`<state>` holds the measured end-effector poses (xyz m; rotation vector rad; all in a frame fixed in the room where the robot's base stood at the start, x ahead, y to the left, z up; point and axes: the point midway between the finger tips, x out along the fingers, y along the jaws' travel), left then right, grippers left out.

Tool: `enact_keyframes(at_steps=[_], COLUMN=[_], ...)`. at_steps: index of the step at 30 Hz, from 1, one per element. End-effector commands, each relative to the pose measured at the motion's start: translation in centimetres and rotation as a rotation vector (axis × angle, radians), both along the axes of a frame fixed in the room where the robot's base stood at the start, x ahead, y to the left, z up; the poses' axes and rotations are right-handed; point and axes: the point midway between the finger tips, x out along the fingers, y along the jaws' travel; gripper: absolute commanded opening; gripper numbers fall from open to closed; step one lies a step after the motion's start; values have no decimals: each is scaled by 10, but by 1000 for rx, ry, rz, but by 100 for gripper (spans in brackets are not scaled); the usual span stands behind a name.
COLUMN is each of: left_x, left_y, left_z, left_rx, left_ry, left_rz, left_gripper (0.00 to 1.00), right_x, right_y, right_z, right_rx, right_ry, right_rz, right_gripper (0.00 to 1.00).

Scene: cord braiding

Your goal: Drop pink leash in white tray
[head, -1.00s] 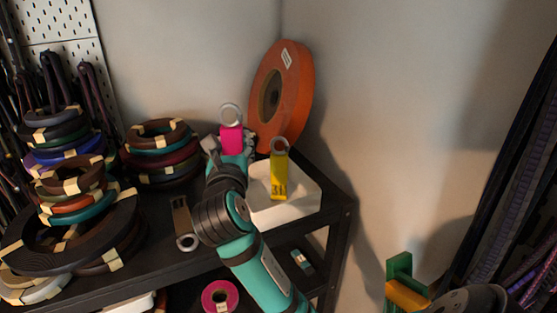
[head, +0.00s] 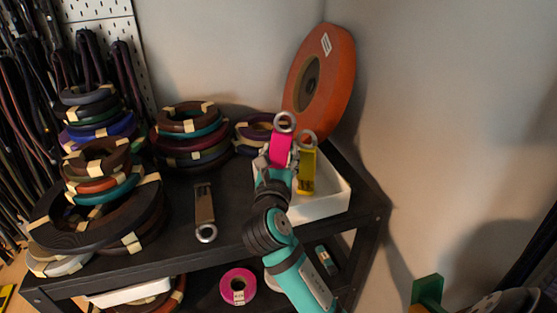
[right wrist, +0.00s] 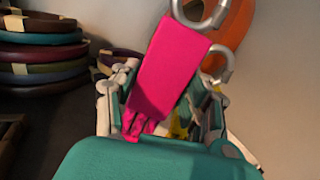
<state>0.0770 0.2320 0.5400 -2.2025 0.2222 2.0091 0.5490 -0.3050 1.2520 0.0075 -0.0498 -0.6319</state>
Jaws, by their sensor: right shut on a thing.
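The pink leash (head: 281,149), a flat folded band with a metal ring on top, is held upright in my right gripper (head: 277,168). In the right wrist view the leash (right wrist: 170,72) stands between the fingers (right wrist: 165,105), which are shut on it. The white tray (head: 325,208) sits at the right end of the black shelf. The gripper and leash are over or just behind the tray's left part, and my arm hides that part of it. A yellow leash (head: 307,173) with a metal ring stands in the tray, right beside the pink one. My left gripper is not in view.
A large orange disc (head: 332,65) leans on the wall behind the tray. Stacked coils (head: 190,140) stand to the left, and a brown strap with a ring (head: 204,208) lies on the shelf. A pink roll (head: 238,286) is on the lower shelf.

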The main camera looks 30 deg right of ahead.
Motion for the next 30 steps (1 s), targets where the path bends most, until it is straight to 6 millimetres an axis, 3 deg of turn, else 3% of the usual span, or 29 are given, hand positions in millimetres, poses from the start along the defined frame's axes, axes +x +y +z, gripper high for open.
enact_keyframes(at_steps=[1,5,6,9,22,30], left_x=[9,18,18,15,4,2], left_y=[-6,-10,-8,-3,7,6], left_z=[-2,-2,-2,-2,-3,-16], left_rx=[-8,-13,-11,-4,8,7], left_ry=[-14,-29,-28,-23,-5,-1], left_rz=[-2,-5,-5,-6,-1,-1], left_gripper=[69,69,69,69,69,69], right_x=[2,2,2,2,-1,-38], right_y=[4,5,5,4,5,32], right_z=[-28,-28,-29,-27,-22,-24], right_rx=[13,13,13,11,9,11], right_ry=[62,62,64,60,48,45], right_rz=[4,5,5,4,3,4], right_gripper=[0,0,49,62,64,64])
